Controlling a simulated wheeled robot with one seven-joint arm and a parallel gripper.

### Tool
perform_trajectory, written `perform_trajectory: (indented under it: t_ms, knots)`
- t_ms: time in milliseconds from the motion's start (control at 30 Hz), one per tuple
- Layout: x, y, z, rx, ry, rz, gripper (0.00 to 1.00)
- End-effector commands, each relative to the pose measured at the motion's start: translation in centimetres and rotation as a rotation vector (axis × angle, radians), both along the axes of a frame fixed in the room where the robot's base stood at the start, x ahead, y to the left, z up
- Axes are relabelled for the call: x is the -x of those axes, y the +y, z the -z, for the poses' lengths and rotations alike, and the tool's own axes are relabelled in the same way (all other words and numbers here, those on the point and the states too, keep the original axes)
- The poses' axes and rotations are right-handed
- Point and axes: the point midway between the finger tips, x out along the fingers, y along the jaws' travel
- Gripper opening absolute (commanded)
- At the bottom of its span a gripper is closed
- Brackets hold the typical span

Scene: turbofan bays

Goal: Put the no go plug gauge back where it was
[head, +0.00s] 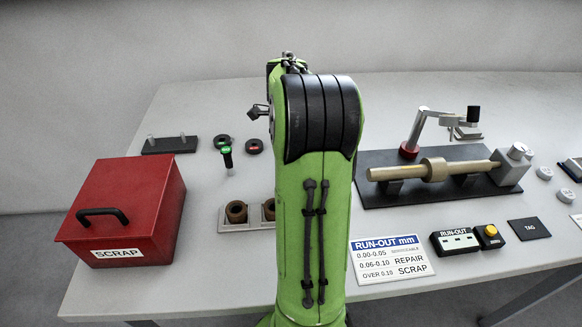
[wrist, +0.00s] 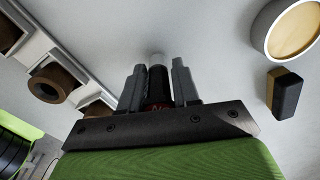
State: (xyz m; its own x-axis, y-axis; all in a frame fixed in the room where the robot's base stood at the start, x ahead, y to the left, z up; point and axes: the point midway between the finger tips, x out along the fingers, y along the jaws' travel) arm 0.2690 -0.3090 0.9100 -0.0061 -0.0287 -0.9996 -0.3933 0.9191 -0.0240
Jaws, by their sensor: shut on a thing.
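The no go plug gauge (wrist: 158,85) is between the two grey fingers of my gripper (wrist: 159,88) in the wrist view. It has a dark body, a red band with partly visible white lettering and a pale tip pointing away from my gripper. My gripper is shut on it; pale table surface shows beyond the tip. In the head view my green arm hides both gripper and gauge. A green-topped plug gauge (head: 227,157) with a dark handle is on the table at left centre. Behind it are two black rings, one green-marked (head: 222,141) and one red-marked (head: 254,146).
A dark block with two pegs (head: 170,145) stands at back left, behind the red SCRAP box (head: 125,208). A grey tray (head: 237,225) holds brown bushings (wrist: 52,82). A round tan-faced dish (wrist: 290,28) and a small block (wrist: 285,92) lie right. The run-out fixture (head: 435,178) fills the right.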

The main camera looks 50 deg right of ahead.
Motion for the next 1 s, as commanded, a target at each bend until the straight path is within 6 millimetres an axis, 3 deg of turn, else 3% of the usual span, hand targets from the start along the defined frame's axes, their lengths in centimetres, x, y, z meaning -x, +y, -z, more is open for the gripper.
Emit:
perform_trajectory:
  t_ms: [67,400,433,567,867,1000]
  knots:
    - [0.0,0.0,0.8,0.001,0.000,0.000,0.00]
    - [0.0,0.0,1.1,0.001,-0.002,0.001,0.00]
    - [0.0,0.0,1.0,0.001,-0.001,0.001,0.35]
    - [0.0,0.0,0.9,0.002,-0.001,0.001,0.55]
    - [0.0,0.0,0.7,0.001,-0.002,0.001,0.56]
    - [-0.1,0.0,-1.7,0.005,-0.004,0.000,0.56]
